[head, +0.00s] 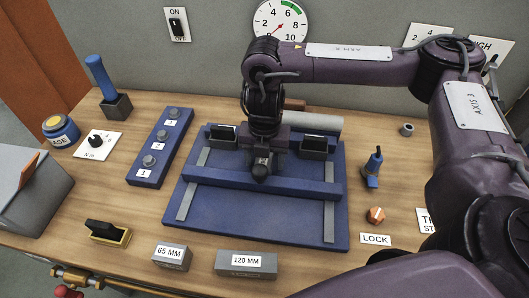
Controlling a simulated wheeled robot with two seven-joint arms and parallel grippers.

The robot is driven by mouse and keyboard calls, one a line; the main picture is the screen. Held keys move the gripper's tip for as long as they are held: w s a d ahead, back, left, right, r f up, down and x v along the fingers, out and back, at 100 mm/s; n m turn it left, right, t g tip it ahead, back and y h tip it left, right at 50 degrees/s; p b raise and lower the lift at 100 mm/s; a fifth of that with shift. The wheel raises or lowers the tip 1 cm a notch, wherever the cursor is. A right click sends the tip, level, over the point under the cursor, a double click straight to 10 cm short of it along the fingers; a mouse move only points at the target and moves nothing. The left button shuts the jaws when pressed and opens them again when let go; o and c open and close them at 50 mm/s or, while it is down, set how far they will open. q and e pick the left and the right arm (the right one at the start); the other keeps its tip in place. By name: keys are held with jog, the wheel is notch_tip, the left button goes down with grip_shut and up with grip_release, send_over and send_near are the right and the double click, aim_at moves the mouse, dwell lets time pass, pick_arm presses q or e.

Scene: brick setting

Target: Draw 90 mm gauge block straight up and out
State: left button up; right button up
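My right arm comes in from the right, and its gripper (265,145) points down over the middle of the blue fixture (225,215). Its fingertips are hard to make out, so I cannot tell whether it is open or shut. No block marked 90 mm shows; the gripper and wrist cover the middle of the fixture. Two dark-topped grey holders (222,137) (313,147) stand on either side of the gripper. My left gripper is not in view.
Loose blocks marked 65 MM (172,258) and 120 MM (246,263) lie at the table's front. A blue-handled tool (373,168) and an orange knob (376,215) are at right. A pale cylinder (325,123) lies behind.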

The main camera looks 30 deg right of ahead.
jog(key=shift+c, duration=0.3)
grip_shut()
jog(key=shift+r, duration=0.1)
dwell(0.4)
jog(key=shift+r+p, duration=3.35)
jog(key=shift+p, duration=0.6)
jog(key=shift+r, duration=0.15)
